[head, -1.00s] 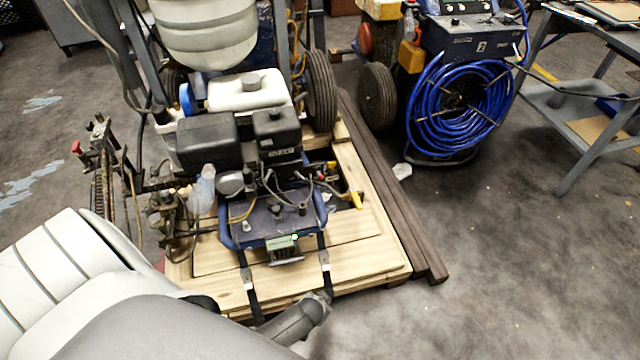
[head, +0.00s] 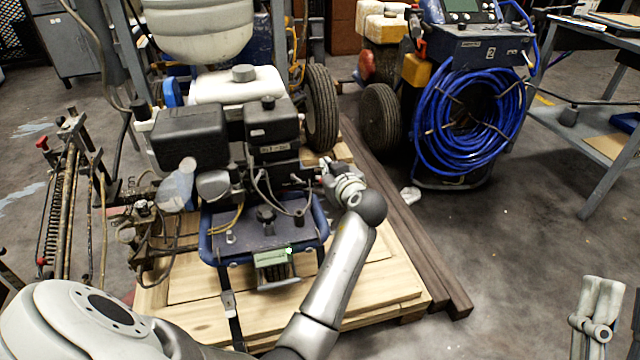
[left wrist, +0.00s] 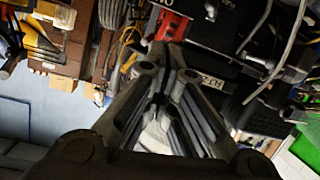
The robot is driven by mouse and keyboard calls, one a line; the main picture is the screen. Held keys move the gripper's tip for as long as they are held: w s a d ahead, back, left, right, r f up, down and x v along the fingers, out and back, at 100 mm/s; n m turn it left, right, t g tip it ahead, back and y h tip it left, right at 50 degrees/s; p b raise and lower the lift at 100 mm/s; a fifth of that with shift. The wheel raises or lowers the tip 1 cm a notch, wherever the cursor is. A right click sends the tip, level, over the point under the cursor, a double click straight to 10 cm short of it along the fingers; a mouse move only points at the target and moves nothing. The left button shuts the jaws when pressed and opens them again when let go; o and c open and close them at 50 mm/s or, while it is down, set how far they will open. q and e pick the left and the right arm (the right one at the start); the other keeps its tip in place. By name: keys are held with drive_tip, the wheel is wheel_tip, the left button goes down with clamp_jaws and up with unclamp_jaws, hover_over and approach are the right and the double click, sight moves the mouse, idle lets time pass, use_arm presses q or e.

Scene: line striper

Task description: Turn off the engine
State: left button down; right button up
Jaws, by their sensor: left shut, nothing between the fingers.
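The line striper's engine (head: 190,135) is a black and grey block with a white tank (head: 235,85) on top, above a wooden pallet. My left gripper (head: 327,166) is shut and empty at the right side of the engine. In the left wrist view its fingertips (left wrist: 161,62) are close together, just below a red part (left wrist: 172,26) on the dark engine side. I cannot tell if they touch it, or whether that part is the engine switch. My right gripper (head: 597,300) is at the lower right, away from the machine; its finger gap is unclear.
The wooden pallet (head: 390,290) lies under the machine, with dark beams (head: 440,285) along its right side. A second machine with a coiled blue hose (head: 465,125) stands at the back right. A metal table (head: 590,150) is at the right edge. Floor between is open.

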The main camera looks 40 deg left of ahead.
use_arm(q)
drive_tip(key=shift+s+a+r, duration=0.1)
drive_tip(key=shift+r, duration=0.2)
use_arm(e)
drive_tip(key=shift+s+d+r, duration=0.1)
drive_tip(key=shift+s+r, duration=0.2)
drive_tip(key=shift+r, duration=0.05)
